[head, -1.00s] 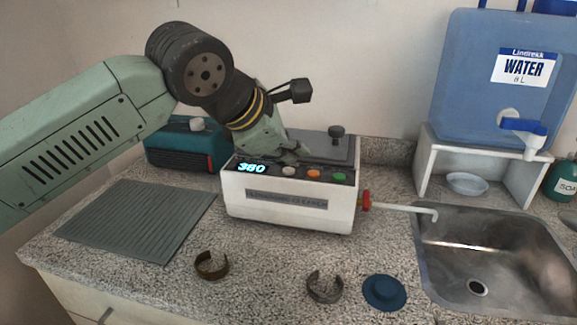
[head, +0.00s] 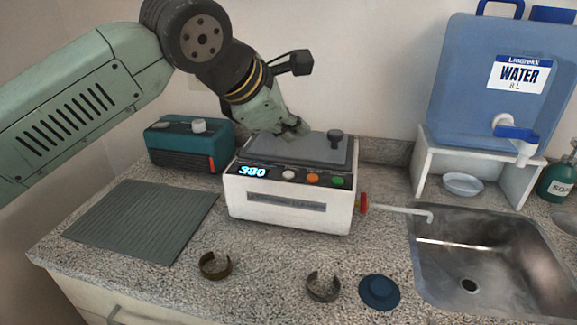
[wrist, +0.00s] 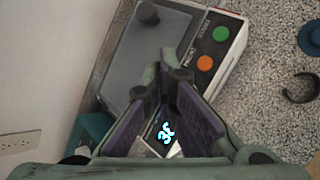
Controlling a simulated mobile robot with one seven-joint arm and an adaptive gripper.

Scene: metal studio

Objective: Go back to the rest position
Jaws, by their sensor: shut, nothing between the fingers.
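My gripper (head: 297,130) is shut and empty in the head view, just above the grey lid (head: 310,149) of the white ultrasonic cleaner. The white cleaner (head: 285,205) stands on the counter with a lit blue display (head: 253,171) and a white, an orange and a green button. In the wrist view my gripper's fingers (wrist: 173,80) come together over the cleaner's front panel. They partly hide the lit display (wrist: 166,132). The lid (wrist: 150,50) is closed, with a dark knob at one corner.
A teal device (head: 188,145) stands behind left, and a ribbed grey mat (head: 140,222) lies at left. Two bracelet-like rings (head: 215,265) (head: 322,287) and a blue disc (head: 379,292) lie in front. A sink (head: 480,250) and a blue water tank (head: 495,85) are at right.

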